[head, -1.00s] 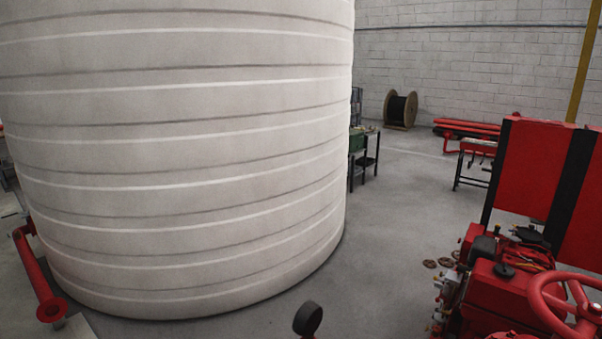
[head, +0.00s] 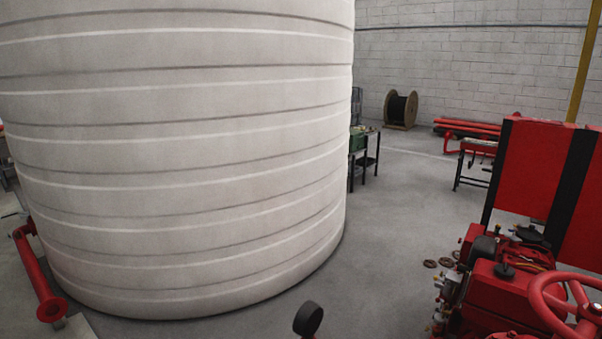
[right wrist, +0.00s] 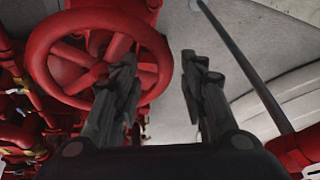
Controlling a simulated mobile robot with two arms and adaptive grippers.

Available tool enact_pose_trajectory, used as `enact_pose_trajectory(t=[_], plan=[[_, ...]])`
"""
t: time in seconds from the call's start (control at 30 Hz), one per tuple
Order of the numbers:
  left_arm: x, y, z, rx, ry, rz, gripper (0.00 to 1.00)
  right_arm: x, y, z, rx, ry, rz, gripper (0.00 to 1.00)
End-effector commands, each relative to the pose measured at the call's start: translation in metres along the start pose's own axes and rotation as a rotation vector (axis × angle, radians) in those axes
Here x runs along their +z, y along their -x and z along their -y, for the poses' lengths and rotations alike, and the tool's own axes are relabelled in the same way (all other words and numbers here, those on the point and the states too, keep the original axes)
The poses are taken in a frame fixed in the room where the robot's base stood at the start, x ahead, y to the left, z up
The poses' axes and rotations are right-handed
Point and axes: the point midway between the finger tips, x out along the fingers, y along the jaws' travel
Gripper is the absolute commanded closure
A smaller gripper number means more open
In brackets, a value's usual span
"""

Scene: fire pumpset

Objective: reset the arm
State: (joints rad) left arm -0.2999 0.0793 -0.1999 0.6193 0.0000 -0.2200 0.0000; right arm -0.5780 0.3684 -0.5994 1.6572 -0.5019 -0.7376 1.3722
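The same kind of red handwheel (head: 570,305) is at the lower right of the head view. Neither gripper shows in the head view, and my left gripper is in no view.
A large white ribbed tank (head: 180,160) fills the left of the head view. Red pump machinery (head: 495,290) and a red cabinet (head: 535,170) stand at the right. A black gauge-like disc (head: 308,319) is at the bottom centre.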

Motion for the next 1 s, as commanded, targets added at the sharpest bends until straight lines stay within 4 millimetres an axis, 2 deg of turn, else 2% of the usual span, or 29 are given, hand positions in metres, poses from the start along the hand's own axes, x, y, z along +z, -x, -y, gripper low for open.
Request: enact_pose_trajectory(t=[0.63, 0.7, 1.0], plan=[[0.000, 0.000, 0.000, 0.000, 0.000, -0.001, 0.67, 0.004, 0.100, 0.001, -0.001, -0.004, 0.006, 0.61], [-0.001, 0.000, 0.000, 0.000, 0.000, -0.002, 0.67, 0.002, 0.083, 0.001, 0.000, 0.001, 0.001, 0.61], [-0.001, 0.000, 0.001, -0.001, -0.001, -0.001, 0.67, 0.000, 0.036, 0.001, 0.000, 0.002, 0.000, 0.61]])
